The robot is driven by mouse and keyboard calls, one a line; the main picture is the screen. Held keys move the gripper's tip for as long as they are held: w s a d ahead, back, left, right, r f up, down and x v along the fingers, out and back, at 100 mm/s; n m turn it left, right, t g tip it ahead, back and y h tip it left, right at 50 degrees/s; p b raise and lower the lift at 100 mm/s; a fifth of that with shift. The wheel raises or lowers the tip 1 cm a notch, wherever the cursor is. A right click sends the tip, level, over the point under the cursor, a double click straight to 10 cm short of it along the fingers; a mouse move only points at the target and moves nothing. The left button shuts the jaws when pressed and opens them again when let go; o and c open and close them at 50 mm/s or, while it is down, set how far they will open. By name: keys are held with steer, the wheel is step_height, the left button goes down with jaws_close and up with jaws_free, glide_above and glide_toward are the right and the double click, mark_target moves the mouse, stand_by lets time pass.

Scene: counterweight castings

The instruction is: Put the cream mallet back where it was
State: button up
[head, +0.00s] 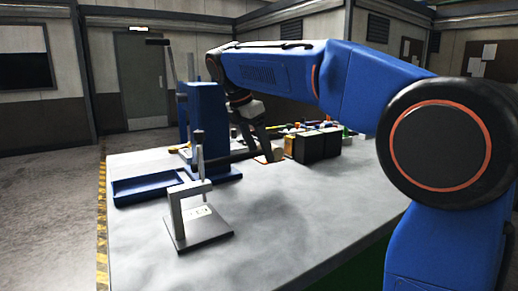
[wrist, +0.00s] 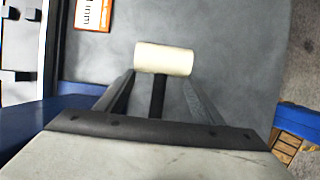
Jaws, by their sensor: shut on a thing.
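The cream mallet (wrist: 164,59) shows in the wrist view, with a pale cylindrical head and a dark handle running back between my fingers. My gripper (wrist: 158,88) is shut on that handle, and the head sticks out beyond the fingertips. A grey surface lies beyond the mallet; I cannot tell the gap between them. In the head view my gripper (head: 262,140) is over the far part of the grey table, just right of the blue stand.
A blue stand (head: 207,125) with a blue tray (head: 145,190) is left of my gripper. A small metal stand (head: 200,213) is nearer. Black boxes (head: 318,146) and small colored items are to the right. An orange-edged label (wrist: 92,14) lies beyond the mallet.

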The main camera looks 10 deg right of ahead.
steer(key=shift+a, duration=0.45)
steer(key=shift+w+d, duration=0.1)
steer(key=shift+d, duration=0.1)
steer(key=shift+f, duration=3.3)
steer(key=shift+f, duration=0.65)
steer(key=o, duration=2)
steer(key=shift+c, duration=0.2)
